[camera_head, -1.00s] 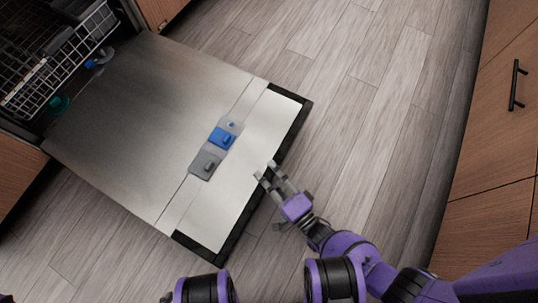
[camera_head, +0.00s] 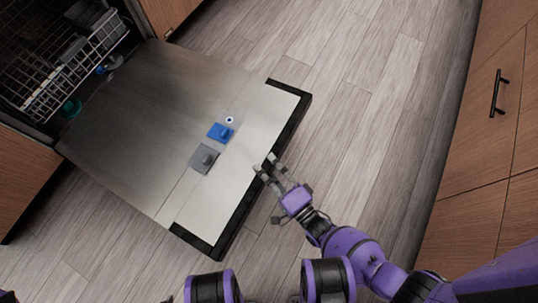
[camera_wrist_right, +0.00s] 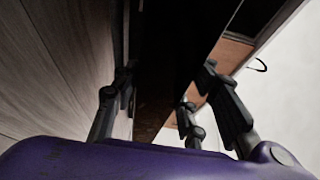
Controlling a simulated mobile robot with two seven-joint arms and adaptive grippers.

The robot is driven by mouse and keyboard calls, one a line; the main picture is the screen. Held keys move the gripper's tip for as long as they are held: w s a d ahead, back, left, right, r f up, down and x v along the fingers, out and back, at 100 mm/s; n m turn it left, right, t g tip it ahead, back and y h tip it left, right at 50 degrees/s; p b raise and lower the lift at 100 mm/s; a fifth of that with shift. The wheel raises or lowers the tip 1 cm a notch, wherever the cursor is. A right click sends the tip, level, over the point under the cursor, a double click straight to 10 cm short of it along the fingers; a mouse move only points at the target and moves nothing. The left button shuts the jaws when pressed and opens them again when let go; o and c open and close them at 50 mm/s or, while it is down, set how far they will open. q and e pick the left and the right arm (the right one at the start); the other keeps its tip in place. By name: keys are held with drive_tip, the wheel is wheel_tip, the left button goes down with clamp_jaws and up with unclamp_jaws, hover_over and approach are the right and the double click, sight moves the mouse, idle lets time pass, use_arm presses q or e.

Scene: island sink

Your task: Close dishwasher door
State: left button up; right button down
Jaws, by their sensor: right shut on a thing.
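The dishwasher door (camera_head: 146,106) hangs open and low over the floor in the head view. Its metal inner face is up, and its dark outer edge (camera_head: 290,131) faces my right arm. My right gripper (camera_head: 266,166) is at the middle of that edge, shut on the door, with fingertips over the pale inner face. In the right wrist view the dark door edge (camera_wrist_right: 172,75) runs between the fingers (camera_wrist_right: 165,95). The underside of the door is hidden in the head view. My left gripper is not in view.
The dishwasher's wire rack (camera_head: 66,75) sits inside the opening at the upper left. A blue dispenser lid (camera_head: 219,132) and a grey one (camera_head: 205,158) are on the door. Wooden cabinets (camera_head: 478,150) stand at the right. The wooden floor (camera_head: 370,110) between is clear.

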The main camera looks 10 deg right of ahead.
drive_tip(key=shift+w+a+r, duration=0.1)
drive_tip(key=shift+a+r, duration=0.2)
drive_tip(key=shift+r, duration=0.4)
drive_tip(key=c, duration=1.1)
unclamp_jaws()
drive_tip(key=shift+f, duration=0.1)
drive_tip(key=shift+d, duration=0.15)
